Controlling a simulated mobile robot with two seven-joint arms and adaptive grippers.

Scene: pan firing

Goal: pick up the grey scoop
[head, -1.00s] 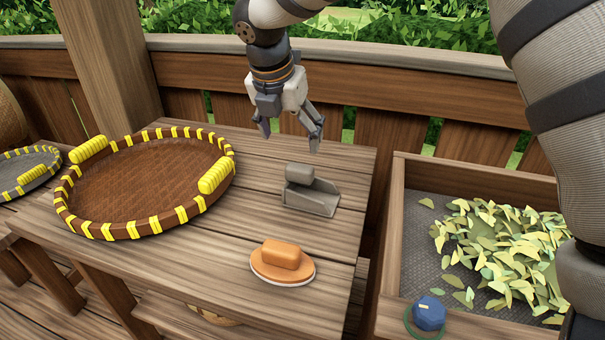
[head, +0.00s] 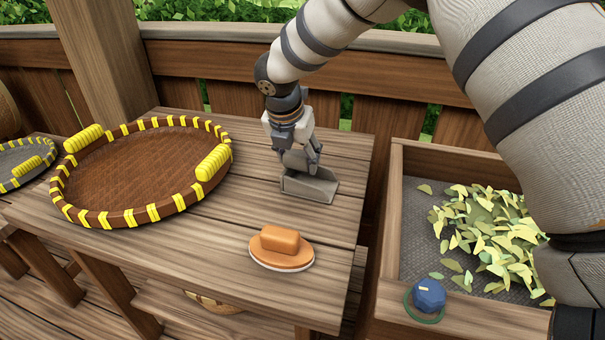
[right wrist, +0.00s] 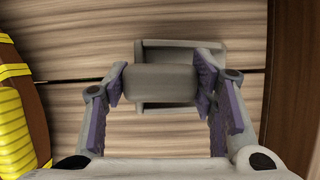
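The grey scoop (head: 309,188) sits on the wooden table (head: 225,255) near its back right, with its block-like handle on top. My right gripper (head: 299,163) is down at the scoop from above, its fingers on either side of the handle. In the right wrist view the scoop (right wrist: 160,83) lies between the purple-padded fingers (right wrist: 160,88), which press against both ends of the handle. The scoop still appears to rest on the table. The fingers partly hide the handle in the head view. My left gripper is not in view.
A round brown tray (head: 128,216) with yellow grips lies left of the scoop. An orange-handled oval tool (head: 282,262) lies in front. A wooden bin (head: 395,215) with leaves (head: 485,235) and a blue knob-like object (head: 429,295) are right. A railing runs behind.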

